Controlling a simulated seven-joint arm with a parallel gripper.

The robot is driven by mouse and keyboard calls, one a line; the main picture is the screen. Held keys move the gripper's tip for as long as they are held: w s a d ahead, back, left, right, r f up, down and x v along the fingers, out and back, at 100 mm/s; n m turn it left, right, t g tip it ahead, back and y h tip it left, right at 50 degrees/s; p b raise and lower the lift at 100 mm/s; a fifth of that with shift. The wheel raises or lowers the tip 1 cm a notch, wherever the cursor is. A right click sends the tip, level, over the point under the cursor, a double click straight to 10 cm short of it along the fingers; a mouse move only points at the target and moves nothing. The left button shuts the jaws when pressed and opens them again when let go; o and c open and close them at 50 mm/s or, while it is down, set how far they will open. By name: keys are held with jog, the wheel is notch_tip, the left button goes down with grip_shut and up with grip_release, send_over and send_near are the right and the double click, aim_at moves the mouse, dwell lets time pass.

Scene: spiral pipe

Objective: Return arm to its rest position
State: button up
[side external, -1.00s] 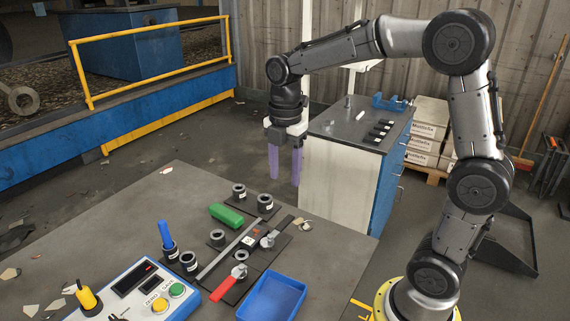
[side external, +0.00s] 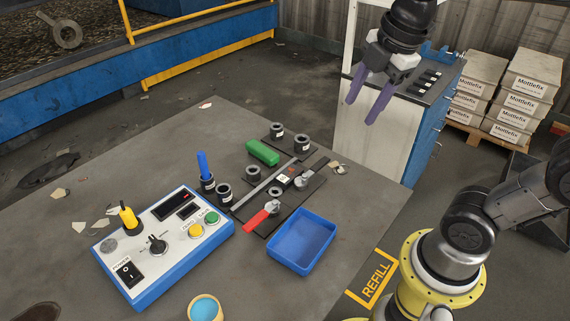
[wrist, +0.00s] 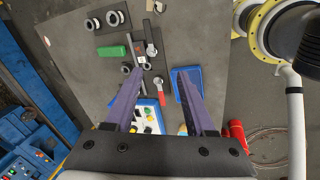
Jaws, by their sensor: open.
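My gripper (side external: 361,110) hangs at the top of the side view, with its two purple fingers apart and pointing down and left. Nothing is between them. It appears well above the table, in front of the grey-topped cabinet (side external: 385,130). In the wrist view my gripper (wrist: 160,74) is also open and empty, with the table below. My arm's upper links are outside the side view; only its lower links and yellow base ring show at right.
Boxes (side external: 520,90) are stacked behind at right. The space around my fingers looks clear.

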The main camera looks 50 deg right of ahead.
jog(key=s+a+f+m+t, duration=0.1)
jog(key=s+f+m, duration=0.4)
jog(key=m, duration=0.9)
jog(key=s+t, duration=0.1)
jog(key=s, duration=0.2)
jog(key=shift+f+m, duration=0.3)
jog(key=shift+m, duration=0.1)
